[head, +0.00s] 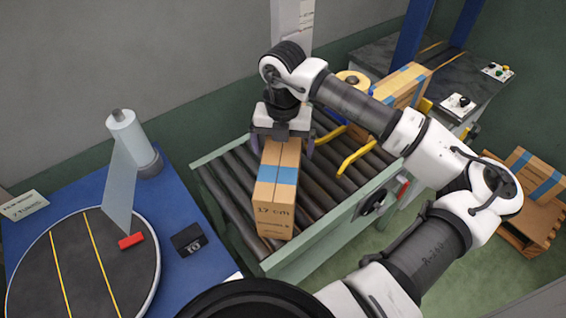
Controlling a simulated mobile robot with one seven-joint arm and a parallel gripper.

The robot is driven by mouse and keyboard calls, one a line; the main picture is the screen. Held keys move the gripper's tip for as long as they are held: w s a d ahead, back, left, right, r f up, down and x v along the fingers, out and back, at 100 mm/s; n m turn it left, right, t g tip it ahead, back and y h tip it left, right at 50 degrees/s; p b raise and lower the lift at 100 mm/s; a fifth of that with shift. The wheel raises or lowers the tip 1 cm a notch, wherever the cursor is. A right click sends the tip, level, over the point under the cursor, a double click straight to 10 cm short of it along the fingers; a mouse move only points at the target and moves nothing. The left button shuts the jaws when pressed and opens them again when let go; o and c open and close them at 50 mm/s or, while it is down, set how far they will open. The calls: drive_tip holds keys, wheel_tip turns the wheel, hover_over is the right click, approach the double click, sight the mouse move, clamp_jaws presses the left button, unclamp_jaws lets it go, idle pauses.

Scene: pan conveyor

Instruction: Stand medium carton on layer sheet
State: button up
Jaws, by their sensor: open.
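A tan carton (275,205) with blue tape and "17 cm" printed on its near face lies on the roller conveyor; I take it as the medium carton. My gripper (281,148) points down over the carton's far end. Its jaws are open, with one finger on each side of the box; whether they touch it is unclear. At the right edge, a brown sheet (527,212) lies on a low wooden pallet (512,238); it may be the layer sheet. Another blue-taped carton (540,174) rests on it, towards the back.
The roller conveyor (230,192) has pale green side rails. Yellow bent bars (357,157) and a tape machine holding another carton (401,88) stand behind. At left, a blue table (185,218) carries a round turntable (75,265). Green floor lies between conveyor and pallet.

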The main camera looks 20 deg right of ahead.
drive_tip(key=shift+f+p, duration=0.3)
drive_tip(key=shift+f, duration=1.2)
drive_tip(key=shift+c, duration=0.2)
drive_tip(key=c, duration=1.5)
drive_tip(key=shift+r, duration=0.1)
drive_tip(key=shift+c, duration=0.6)
